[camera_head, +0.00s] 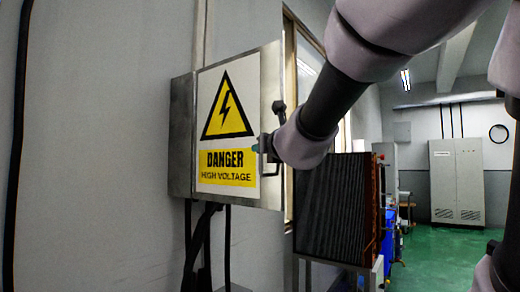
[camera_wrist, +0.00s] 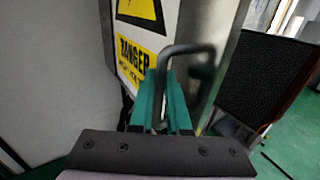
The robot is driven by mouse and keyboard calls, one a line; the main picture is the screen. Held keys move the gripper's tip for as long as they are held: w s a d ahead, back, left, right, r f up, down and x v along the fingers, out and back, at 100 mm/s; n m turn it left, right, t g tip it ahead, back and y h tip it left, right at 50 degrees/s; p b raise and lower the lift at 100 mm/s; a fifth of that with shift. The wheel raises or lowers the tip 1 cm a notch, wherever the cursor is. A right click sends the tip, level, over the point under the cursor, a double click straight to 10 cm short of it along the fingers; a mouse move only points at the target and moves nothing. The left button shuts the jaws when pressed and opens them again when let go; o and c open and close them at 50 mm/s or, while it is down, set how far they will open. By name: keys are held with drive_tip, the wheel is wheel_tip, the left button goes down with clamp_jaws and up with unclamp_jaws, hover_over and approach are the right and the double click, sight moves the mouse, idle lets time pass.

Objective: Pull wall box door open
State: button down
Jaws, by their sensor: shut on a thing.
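The wall box (camera_head: 182,135) is a grey metal cabinet on the left wall. Its door (camera_head: 272,85) faces me and carries a yellow and white danger high voltage sign (camera_head: 228,125). The door looks shut or nearly so; I cannot tell if there is a gap. A dark bar handle (camera_wrist: 186,50) stands out near the door's right edge and also shows in the head view (camera_head: 279,107). My gripper (camera_wrist: 166,88) has green fingers closed around the handle. In the head view my wrist hides part of the handle and the fingertips.
Black cables (camera_head: 205,245) hang below the box. A dark ribbed panel unit (camera_head: 338,210) stands right of the box, close behind my arm. A grey cabinet (camera_head: 456,180) stands at the far wall. Green floor (camera_head: 440,262) is clear at the right.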

drive_tip(key=shift+a+r, duration=0.15)
drive_tip(key=shift+a, duration=0.05)
drive_tip(key=c, duration=0.9)
unclamp_jaws()
drive_tip(key=v, duration=1)
drive_tip(key=shift+s+d, duration=0.15)
drive_tip(key=shift+s, duration=0.2)
